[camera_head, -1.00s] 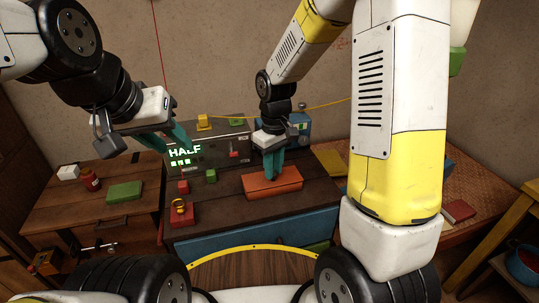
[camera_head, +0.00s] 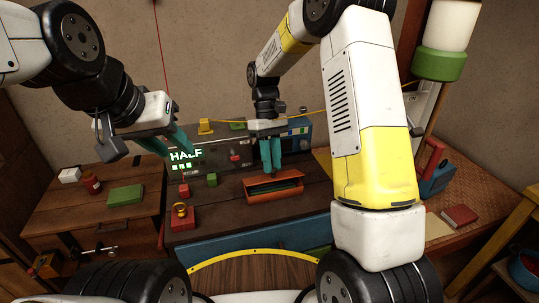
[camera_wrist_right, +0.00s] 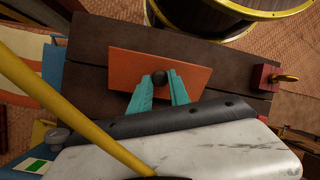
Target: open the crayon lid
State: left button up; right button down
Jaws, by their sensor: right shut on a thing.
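The orange crayon box (camera_head: 287,195) sits on the dark wooden bench, its top partly uncovered with a dark interior showing. Its orange lid (camera_wrist_right: 190,70) fills the middle of the right wrist view, with a dark round knob (camera_wrist_right: 160,77) on it. In the head view the lid shows as a thin orange strip (camera_head: 272,179) at the back of the box, apparently tilted up. My right gripper (camera_head: 271,168) is shut on the knob; its teal fingertips flank it in the wrist view (camera_wrist_right: 160,88). My left gripper (camera_head: 183,150) is open and empty, left of the box.
A grey panel reading HALF (camera_head: 186,155) stands behind. Small green (camera_head: 212,180) and red (camera_head: 184,190) blocks and a red block with a yellow ring (camera_head: 184,222) lie left of the box. A green block (camera_head: 125,195) lies on the left table.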

jog(key=shift+w+a+r+g, duration=0.1)
jog(key=shift+w+g, duration=0.25)
jog(key=shift+g, duration=0.2)
jog(key=shift+w+a+r+g, duration=0.1)
jog(key=shift+w+g, duration=0.25)
jog(key=shift+g, duration=0.2)
jog(key=c, duration=1.2)
grip_release()
jog(key=v, duration=0.7)
jog(key=shift+w+r, duration=0.25)
jog(key=shift+r, duration=0.05)
jog(key=shift+a, duration=0.1)
jog(key=shift+c, duration=0.3)
